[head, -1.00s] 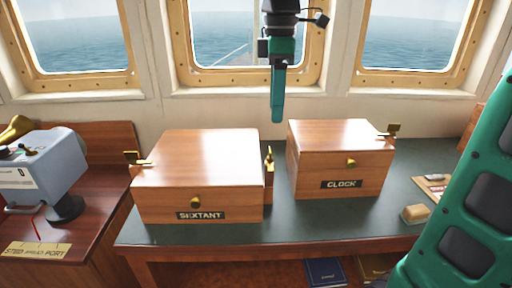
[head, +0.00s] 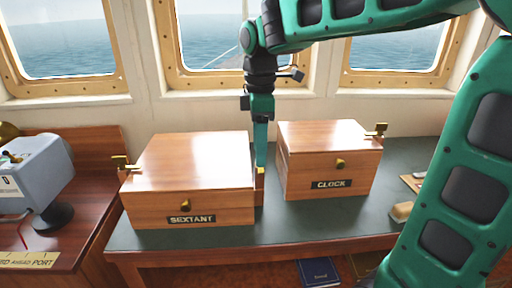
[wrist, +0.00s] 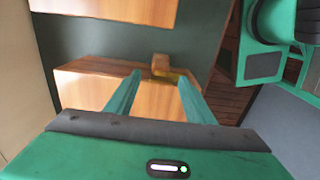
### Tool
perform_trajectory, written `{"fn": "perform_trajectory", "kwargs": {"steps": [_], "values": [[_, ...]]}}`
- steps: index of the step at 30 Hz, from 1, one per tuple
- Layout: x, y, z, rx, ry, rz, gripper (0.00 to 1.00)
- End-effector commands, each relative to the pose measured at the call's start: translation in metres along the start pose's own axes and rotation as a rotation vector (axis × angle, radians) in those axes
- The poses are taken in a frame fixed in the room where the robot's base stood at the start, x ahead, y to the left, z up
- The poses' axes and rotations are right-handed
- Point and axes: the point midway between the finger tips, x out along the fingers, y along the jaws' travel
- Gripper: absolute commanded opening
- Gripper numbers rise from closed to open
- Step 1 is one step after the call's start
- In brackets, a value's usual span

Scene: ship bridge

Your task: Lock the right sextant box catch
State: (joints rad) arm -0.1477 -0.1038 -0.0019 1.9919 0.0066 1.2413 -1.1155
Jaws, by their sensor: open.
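The wooden sextant box (head: 190,165) stands shut at the left of the green-topped desk. On its right side is a small wooden block (wrist: 161,65) with the brass right catch (head: 261,170), which also shows in the wrist view (wrist: 176,76). My gripper (head: 261,160) points down at that side. In the wrist view my gripper (wrist: 158,77) is open, its fingers over the box's edge, one beside the brass. The fingers hide part of the catch, so I cannot tell whether it is upright or turned down, or whether a finger touches it.
The wooden clock box (head: 330,160) stands close to the right, across a narrow strip of desk (head: 310,212). Its brass catch (head: 377,130) sticks out at its right. The sextant box's left catch (head: 121,163) sticks out. Windows and wall are behind.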

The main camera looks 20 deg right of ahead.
Motion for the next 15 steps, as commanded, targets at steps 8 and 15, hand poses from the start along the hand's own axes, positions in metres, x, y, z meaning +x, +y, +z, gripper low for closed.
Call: {"fn": "perform_trajectory", "kwargs": {"steps": [8,15], "values": [[0.0001,0.0001,0.0000,0.000,0.000,0.000,0.34],[-0.0002,-0.0002,-0.0036,-0.001,0.001,0.002,0.07]]}}
